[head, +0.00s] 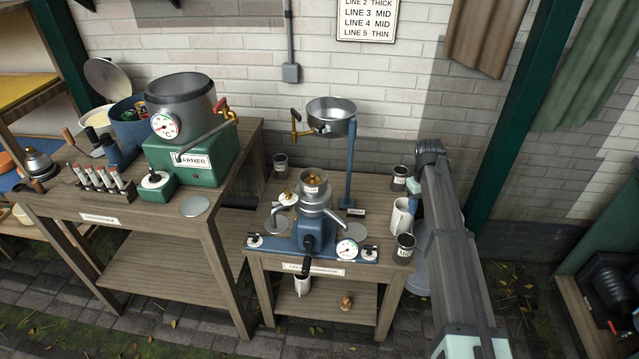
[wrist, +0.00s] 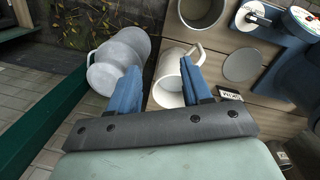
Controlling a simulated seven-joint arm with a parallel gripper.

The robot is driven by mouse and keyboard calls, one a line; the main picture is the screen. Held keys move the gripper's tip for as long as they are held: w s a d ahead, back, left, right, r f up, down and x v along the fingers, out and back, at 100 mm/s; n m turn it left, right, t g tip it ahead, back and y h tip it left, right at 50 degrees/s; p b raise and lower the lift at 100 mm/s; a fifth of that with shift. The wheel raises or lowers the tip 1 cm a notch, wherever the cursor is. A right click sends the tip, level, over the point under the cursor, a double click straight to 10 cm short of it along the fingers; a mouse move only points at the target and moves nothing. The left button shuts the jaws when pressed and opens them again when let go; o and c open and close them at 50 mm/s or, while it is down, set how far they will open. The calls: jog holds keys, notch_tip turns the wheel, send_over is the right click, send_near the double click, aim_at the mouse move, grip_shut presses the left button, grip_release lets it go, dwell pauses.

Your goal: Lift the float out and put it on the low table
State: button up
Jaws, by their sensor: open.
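The separator (head: 315,215) stands on the low table (head: 375,288), a wooden table with a lower shelf. A small brass-coloured piece (head: 312,181) shows in its top cup; it looks like the float, but the view is too small to be sure. My gripper (wrist: 158,80) is open, with blue fingers and nothing held. In the wrist view a white jug (wrist: 166,92) lies beyond the gap between the fingers; I cannot tell how far below. The jug (head: 400,220) also stands at the table's right edge in the head view, where my arm hides the gripper.
A steel bowl (head: 331,112) with a brass tap stands on a blue post behind the separator. Dark cups, one at the front right (head: 404,248), stand along the table's edge. A grey can (wrist: 118,62) is beside the table. The warmer (head: 190,155) occupies the taller left bench.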

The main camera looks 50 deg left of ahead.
jog(key=s+a+r+n, duration=0.4)
jog(key=s+a+r, duration=0.95)
jog(key=a, duration=0.25)
notch_tip(320, 180, up, 9)
jog(key=n+y, duration=0.1)
jog(key=n, duration=0.2)
send_over(313, 175)
jog(key=shift+g, duration=0.4)
notch_tip(313, 175, down, 8)
jog(key=shift+s+r, duration=0.1)
jog(key=shift+r, duration=0.1)
jog(key=shift+f, duration=2.95)
jog(key=shift+c, duration=0.4)
grip_shut()
jog(key=shift+a, duration=0.1)
